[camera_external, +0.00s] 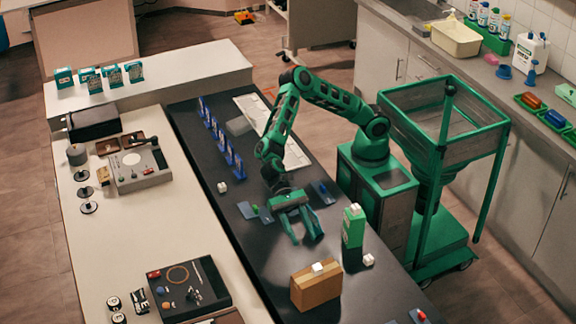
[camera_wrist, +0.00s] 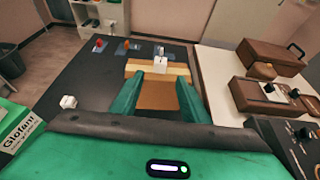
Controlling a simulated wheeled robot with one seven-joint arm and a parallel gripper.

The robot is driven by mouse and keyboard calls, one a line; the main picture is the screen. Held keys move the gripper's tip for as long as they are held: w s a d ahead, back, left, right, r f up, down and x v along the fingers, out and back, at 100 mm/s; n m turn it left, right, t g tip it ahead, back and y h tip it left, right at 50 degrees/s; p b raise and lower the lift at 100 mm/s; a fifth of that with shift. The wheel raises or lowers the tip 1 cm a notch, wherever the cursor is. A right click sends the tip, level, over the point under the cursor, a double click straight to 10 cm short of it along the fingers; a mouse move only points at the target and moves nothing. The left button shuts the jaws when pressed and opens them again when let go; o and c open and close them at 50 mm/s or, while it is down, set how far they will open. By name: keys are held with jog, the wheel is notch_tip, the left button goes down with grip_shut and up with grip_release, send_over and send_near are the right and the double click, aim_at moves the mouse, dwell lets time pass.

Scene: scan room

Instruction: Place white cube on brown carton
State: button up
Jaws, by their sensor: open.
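A brown carton (camera_external: 318,291) stands on the dark table in front of my gripper. A small white cube (camera_external: 317,267) rests on its top, with no finger touching it. My gripper (camera_external: 306,241) is open and empty, behind the carton and apart from it. In the wrist view the carton (camera_wrist: 158,96) and the white cube (camera_wrist: 160,69) show between my open fingers (camera_wrist: 168,84). Another white cube (camera_external: 369,260) lies on the table by the green carton, and it also shows in the wrist view (camera_wrist: 68,101).
A green carton (camera_external: 352,228) with a small white block (camera_external: 355,208) on top stands right of my gripper. One more white cube (camera_external: 222,187) lies at the left. Blue upright pieces (camera_external: 219,137) line the table. A dark device (camera_external: 188,289) sits on the white counter.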

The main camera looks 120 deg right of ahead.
jog(key=s+d+f+n+t+h, duration=0.1)
jog(key=s+d+f+n+h, duration=0.15)
jog(key=d, duration=0.85)
jog(key=s+d+f+n+h, duration=0.2)
jog(key=d+h, duration=0.2)
jog(key=d, duration=0.6)
jog(key=s+d+f+n+t+h, duration=0.1)
jog(key=s+d+f+n+h, duration=0.15)
jog(key=d, duration=0.85)
jog(key=s+d+r+n+h, duration=0.1)
jog(key=s+d+r+h, duration=0.1)
jog(key=s+d, duration=0.55)
jog(key=s+d+r+n+h, duration=0.15)
jog(key=s+d, duration=0.25)
jog(key=d, duration=0.7)
jog(key=s+d+n+g, duration=0.1)
jog(key=s+d, duration=0.5)
jog(key=s, duration=0.6)
jog(key=s+d+n+g, duration=0.1)
jog(key=s+d, duration=0.4)
jog(key=s, duration=0.7)
jog(key=shift+s+d+r+h, duration=0.35)
